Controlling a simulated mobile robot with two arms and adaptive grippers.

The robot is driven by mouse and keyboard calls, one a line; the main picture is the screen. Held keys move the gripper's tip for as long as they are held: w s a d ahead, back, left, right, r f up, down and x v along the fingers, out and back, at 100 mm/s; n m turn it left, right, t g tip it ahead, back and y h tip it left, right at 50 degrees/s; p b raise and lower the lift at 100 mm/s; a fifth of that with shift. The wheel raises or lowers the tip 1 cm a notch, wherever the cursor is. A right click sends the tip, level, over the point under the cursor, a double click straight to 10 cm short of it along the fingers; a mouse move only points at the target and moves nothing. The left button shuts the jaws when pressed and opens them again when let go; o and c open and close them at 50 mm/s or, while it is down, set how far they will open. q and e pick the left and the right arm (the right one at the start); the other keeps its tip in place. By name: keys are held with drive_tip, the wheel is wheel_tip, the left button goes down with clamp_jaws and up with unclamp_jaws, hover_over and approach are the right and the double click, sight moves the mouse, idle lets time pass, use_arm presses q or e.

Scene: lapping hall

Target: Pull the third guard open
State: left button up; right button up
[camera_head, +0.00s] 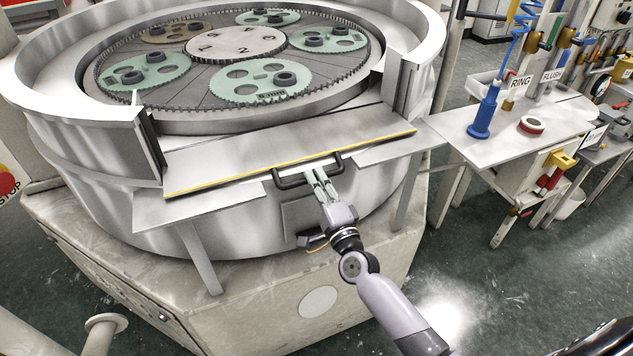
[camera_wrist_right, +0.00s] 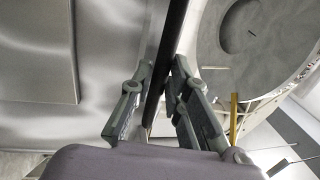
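The guard (camera_head: 235,152) is a flat grey metal panel with a yellow strip along its front edge. In the head view it lies across the front gap of the round lapping machine's rim, sloping outward. Its black bar handle (camera_head: 291,182) is at the front edge, right of the middle. My right gripper (camera_head: 321,176) is at this handle. In the wrist view the black handle (camera_wrist_right: 176,28) runs between the two fingers (camera_wrist_right: 161,84); their tips close in on it from both sides. Contact is partly hidden. My left gripper is in neither view.
The lapping plate carries several green discs (camera_head: 262,85) and one brown disc (camera_head: 171,32) behind the guard. A side table (camera_head: 500,150) at the right holds a blue bottle (camera_head: 484,115) and a red-and-white roll (camera_head: 531,125). Green floor (camera_head: 450,270) is clear at the lower right.

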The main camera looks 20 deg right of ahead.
clamp_jaws()
idle(0.3)
wheel_tip(320, 180, up, 7)
drive_tip(key=p, duration=0.6)
drive_tip(key=shift+w+r, duration=0.15)
drive_tip(key=shift+w, duration=0.1)
